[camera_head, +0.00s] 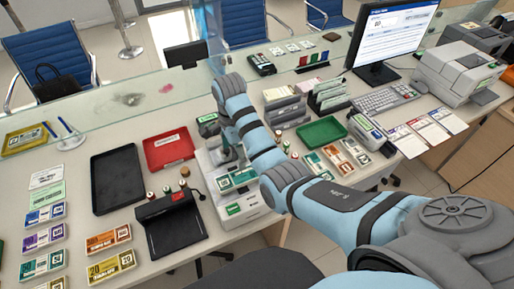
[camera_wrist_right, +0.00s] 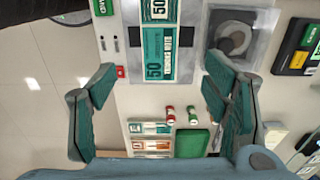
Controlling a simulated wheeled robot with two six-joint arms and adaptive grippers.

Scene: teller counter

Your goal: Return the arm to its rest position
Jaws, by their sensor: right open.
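My right arm reaches in from the lower right of the head view. My right gripper (camera_head: 229,158) hangs above the light grey note machine (camera_head: 247,206), partly hidden by its own arm. In the right wrist view the right gripper (camera_wrist_right: 160,88) is open, its two fingers wide apart with nothing between them. A teal bundle of notes marked 50 (camera_wrist_right: 160,68) lies beyond the fingertips; it also shows on the machine in the head view (camera_head: 238,178). My left gripper is not in view.
A black tray (camera_head: 105,208), a red tray (camera_head: 165,165) and a black device (camera_head: 172,236) stand left of the machine. Several note bundles (camera_head: 46,239) lie at the far left. A green tray (camera_head: 322,146), a monitor (camera_head: 366,78) and a glass screen (camera_head: 130,95) are also on the counter.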

